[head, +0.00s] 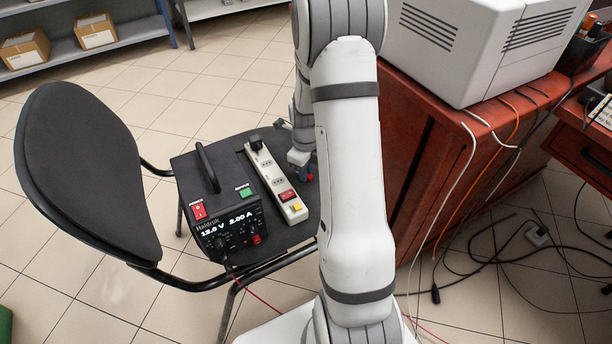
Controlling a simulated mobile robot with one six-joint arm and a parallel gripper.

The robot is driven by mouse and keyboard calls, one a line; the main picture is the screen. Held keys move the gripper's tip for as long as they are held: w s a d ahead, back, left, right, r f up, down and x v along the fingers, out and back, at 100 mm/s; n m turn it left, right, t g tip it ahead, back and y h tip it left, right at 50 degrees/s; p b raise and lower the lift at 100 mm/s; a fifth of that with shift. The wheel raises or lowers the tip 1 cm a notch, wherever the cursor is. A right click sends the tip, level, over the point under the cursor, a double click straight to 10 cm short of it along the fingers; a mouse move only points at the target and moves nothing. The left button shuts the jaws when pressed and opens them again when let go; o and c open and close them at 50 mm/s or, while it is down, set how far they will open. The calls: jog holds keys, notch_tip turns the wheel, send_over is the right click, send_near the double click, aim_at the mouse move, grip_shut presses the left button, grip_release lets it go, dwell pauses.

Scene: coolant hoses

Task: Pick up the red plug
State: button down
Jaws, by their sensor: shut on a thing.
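My gripper (302,171) is small and partly hidden behind my own arm. It is pointed down beside the right side of the white power strip, over the black chair seat. It is shut on a small red thing at its tips, which looks like the red plug (309,177). Most of the plug is hidden, and I cannot tell whether it touches the seat.
A black power supply (187,166) and the white power strip (268,172) lie on the chair (85,170). A red cabinet (455,165) bearing a grey machine (462,45) stands at right. Cables (478,262) trail across the floor. Tiles at left are clear.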

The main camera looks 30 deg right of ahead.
notch_tip(320, 180, up, 10)
jog(key=p, duration=0.4)
dwell(0.3)
